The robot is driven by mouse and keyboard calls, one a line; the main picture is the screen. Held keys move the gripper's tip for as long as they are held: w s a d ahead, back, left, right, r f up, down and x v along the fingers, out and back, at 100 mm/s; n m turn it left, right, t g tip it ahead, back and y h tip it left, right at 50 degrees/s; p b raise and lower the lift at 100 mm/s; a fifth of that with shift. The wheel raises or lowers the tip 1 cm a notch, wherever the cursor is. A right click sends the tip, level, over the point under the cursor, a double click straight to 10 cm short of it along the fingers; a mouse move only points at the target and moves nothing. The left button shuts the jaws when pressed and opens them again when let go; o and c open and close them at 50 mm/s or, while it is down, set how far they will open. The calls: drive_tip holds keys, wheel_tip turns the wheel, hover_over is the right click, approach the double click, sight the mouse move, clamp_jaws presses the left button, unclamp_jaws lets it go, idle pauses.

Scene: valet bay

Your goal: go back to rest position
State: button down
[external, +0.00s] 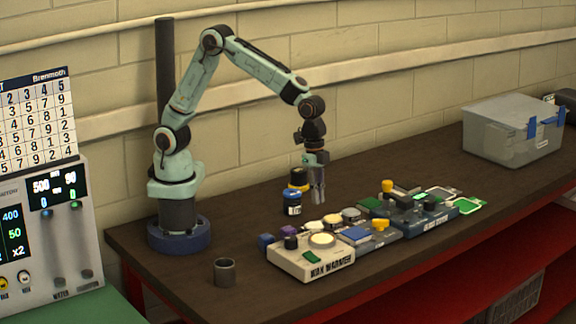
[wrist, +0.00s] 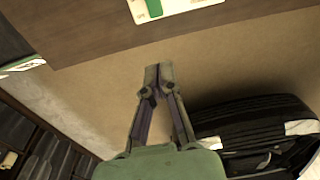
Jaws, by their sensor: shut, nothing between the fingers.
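My gripper (external: 318,198) hangs from the bent arm, pointing down over the dark workbench (external: 410,170). Its two fingers are together with nothing between them. In the wrist view the closed fingertips (wrist: 158,74) meet at the middle of the picture. In the external view the gripper is just right of a dark jar with a blue band (external: 293,202) and behind the wax warmer (external: 310,262). I cannot tell whether it is apart from the jar in depth.
A row of colored devices (external: 372,232) runs across the bench front. A grey cup (external: 224,272) stands front left, a lidded grey box (external: 512,130) back right. A control panel (external: 45,235) is at far left. The wrist view shows a black tire-like object (wrist: 255,130).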

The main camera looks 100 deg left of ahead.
drive_tip(key=s+a+r+n+t, duration=0.3)
drive_tip(key=s+a+r, duration=0.1)
drive_tip(key=a+r, duration=0.6)
drive_tip(key=s+a+f+n+g+y, duration=0.1)
drive_tip(key=s+a+f+n+g, duration=0.1)
drive_tip(key=s, duration=0.8)
drive_tip(key=s+a+f+n+g, duration=0.2)
drive_tip(key=s+a+f+n, duration=0.1)
drive_tip(key=s, duration=0.7)
drive_tip(key=shift+s+a+n+y, duration=0.3)
drive_tip(key=shift+a+n+y, duration=0.15)
drive_tip(key=shift+n, duration=0.65)
